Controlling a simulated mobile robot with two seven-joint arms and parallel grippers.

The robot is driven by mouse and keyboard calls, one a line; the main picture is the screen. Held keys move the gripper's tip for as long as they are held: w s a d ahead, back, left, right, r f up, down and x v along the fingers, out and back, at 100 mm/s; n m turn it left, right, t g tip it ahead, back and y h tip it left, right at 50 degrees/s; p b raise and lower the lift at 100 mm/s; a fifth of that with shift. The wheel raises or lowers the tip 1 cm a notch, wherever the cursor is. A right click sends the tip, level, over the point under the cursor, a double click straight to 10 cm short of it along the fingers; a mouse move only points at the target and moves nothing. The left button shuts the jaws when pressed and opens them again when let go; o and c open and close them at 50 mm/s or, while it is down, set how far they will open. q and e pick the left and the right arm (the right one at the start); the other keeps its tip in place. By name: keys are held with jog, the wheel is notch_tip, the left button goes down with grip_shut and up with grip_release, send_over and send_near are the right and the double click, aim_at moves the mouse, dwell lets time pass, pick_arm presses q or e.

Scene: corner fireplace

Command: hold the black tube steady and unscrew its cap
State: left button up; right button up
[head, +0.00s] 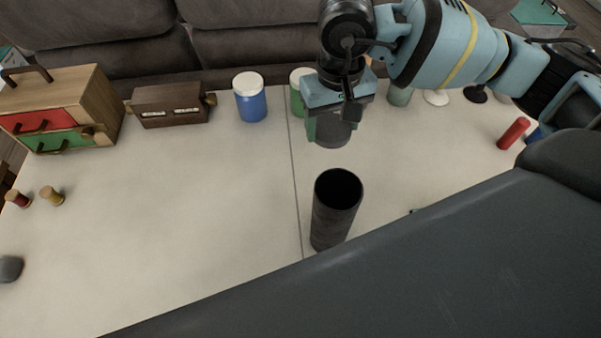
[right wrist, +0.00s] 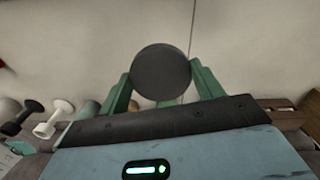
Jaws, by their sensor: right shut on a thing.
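The black tube (head: 334,212) stands upright on the pale table in the head view, and its top is open, showing a dark hollow. My right gripper (head: 330,132) is above and behind the tube, shut on the dark round cap (head: 333,131). The cap is apart from the tube. In the right wrist view, the cap (right wrist: 160,74) shows as a dark grey disc between the green fingers of my right gripper (right wrist: 160,85). My left gripper is not in view, and nothing grips the part of the tube that shows.
A blue jar with a white lid (head: 250,98), a green jar (head: 297,95) and a dark wooden box (head: 170,105) stand along the back. A wooden drawer cabinet (head: 85,95) is at left. The table's left middle is clear.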

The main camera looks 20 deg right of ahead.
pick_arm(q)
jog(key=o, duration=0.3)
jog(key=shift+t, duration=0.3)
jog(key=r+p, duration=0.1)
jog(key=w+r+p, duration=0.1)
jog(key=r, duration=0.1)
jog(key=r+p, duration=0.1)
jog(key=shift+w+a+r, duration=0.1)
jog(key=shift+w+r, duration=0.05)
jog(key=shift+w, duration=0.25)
pick_arm(e)
jog(key=a+f+m, duration=0.5)
jog(key=m, duration=0.2)
send_over(308, 189)
notch_tip(308, 189, down, 7)
jog(key=shift+s+r, duration=0.1)
jog(key=shift+r, duration=0.05)
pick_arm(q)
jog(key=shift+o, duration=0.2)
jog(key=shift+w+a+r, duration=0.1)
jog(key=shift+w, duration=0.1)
pick_arm(e)
jog(key=shift+f, duration=0.25)
notch_tip(308, 189, down, 4)
jog(key=shift+r, duration=0.2)
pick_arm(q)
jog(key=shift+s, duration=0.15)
